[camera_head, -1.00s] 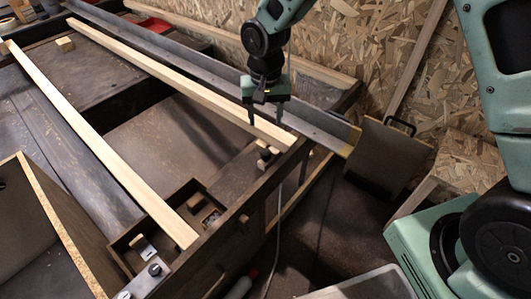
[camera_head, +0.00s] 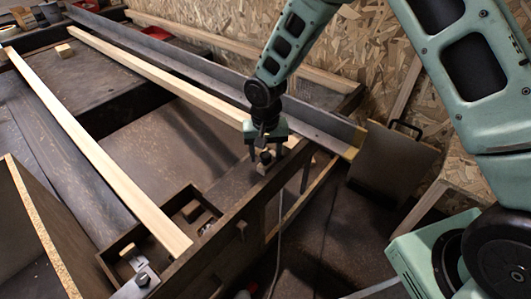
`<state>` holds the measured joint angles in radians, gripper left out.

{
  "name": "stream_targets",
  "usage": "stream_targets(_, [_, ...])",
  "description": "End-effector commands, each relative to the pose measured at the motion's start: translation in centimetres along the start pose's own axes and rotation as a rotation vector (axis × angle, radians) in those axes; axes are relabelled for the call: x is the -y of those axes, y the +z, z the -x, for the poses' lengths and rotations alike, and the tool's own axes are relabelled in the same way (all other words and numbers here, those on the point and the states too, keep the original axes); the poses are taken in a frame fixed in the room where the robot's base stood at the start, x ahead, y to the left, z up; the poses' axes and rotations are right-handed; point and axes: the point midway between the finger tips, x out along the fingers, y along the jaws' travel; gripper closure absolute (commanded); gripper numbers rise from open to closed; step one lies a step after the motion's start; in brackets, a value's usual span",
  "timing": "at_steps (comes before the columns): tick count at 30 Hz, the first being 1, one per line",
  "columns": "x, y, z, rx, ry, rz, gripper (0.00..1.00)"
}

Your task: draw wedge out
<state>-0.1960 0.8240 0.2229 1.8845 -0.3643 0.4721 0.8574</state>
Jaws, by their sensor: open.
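My gripper (camera_head: 265,156) is open and points down, low over the near right corner of the dark wooden bench frame. Its two fingers stand on either side of a small dark knob on a pale wooden piece (camera_head: 262,168), which looks like the wedge. The piece sits at the frame's edge by the end of the far pale wooden bar. I cannot tell whether the fingers touch it. My gripper hides part of that bar's end.
Two long pale bars, a near one (camera_head: 110,165) and a far one (camera_head: 160,78), cross the bench. A grey metal rail (camera_head: 320,135) runs behind. A small wooden box (camera_head: 178,213) holds blocks. A wooden block (camera_head: 64,50) lies far left. Chipboard wall stands behind.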

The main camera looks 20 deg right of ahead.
Motion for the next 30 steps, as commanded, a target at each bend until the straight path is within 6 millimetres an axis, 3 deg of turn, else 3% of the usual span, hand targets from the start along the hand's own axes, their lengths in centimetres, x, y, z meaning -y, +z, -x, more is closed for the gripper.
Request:
stream_targets(2, [0.0, 0.0, 0.0, 0.0, 0.0, 0.0, 0.48])
stream_targets(3, [0.0, 0.0, 0.0, 0.0, 0.0, 0.0, 0.53])
stream_targets(8, [0.0, 0.0, 0.0, 0.0, 0.0, 0.0, 0.98])
stream_targets(9, [0.0, 0.0, 0.0, 0.0, 0.0, 0.0, 1.0])
stream_targets(14, [0.6, 0.6, 0.1, 0.001, 0.0, 0.004, 1.0])
stream_targets(24, [5.7, 5.6, 0.2, 0.001, 0.0, 0.007, 1.0])
stream_targets(30, [7.0, 6.9, 0.1, -0.001, -0.001, 0.002, 1.0])
